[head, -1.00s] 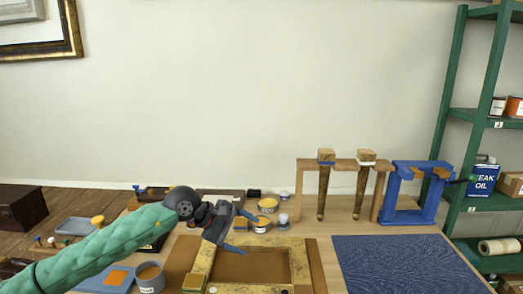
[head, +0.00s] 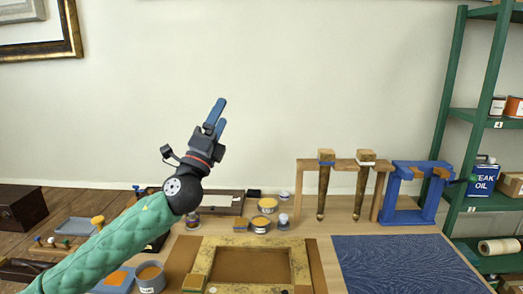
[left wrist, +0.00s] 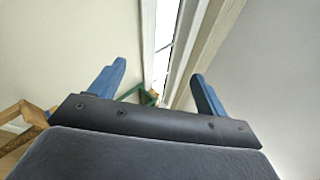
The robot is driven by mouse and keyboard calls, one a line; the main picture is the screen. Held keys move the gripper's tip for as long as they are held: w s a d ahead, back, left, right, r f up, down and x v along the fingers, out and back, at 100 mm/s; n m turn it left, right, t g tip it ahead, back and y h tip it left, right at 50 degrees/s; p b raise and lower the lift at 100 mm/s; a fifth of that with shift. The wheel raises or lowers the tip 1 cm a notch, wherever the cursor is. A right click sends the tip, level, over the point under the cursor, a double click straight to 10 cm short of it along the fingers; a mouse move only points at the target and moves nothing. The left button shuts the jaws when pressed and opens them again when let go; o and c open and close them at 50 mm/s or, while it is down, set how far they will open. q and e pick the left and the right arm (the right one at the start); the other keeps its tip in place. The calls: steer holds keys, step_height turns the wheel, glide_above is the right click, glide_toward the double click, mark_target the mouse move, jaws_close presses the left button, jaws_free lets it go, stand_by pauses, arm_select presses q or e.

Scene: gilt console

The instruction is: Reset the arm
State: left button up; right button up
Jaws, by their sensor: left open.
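My left gripper (head: 216,115) is raised above the bench in the head view, its blue fingers pointing up in front of the bare wall. It is open and holds nothing. In the left wrist view its two blue fingers (left wrist: 157,88) stand wide apart with nothing between them. My left arm, in a green quilted sleeve, comes in from the lower left. My right gripper is not in view.
Below lie a gilt frame (head: 213,255) on the bench, pots (head: 267,205), a tub (head: 150,276) and a blue mat (head: 400,262). Two gilt legs (head: 325,185) hang in a wooden rack (head: 302,190). A blue stand (head: 389,195) and green shelf (head: 462,110) are at right.

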arm_select(q)
steer(key=a+f+n+g+y, duration=0.3)
steer(key=a+f+n+y, duration=0.1)
steer(key=f+n+y, duration=0.6)
steer(key=a+f+n+g+y, duration=0.3)
steer(key=a+f+n+y, duration=0.15)
steer(key=f+n, duration=0.55)
steer(key=s+f+n+g, duration=0.3)
steer(key=s+f+g, duration=0.15)
steer(key=f, duration=0.45)
steer(key=s+d+f+n+g+h, duration=0.1)
steer(key=s+f+g, duration=0.4)
steer(key=s+f, duration=1.3)
steer(key=s+d+f+n+g+h, duration=0.2)
steer(key=s+f+g, duration=0.4)
steer(key=s+f, duration=1.2)
steer(key=s, duration=0.2)
steer(key=shift+s+d+f+n+h, duration=0.3)
steer(key=shift+s+d+f+h, duration=0.05)
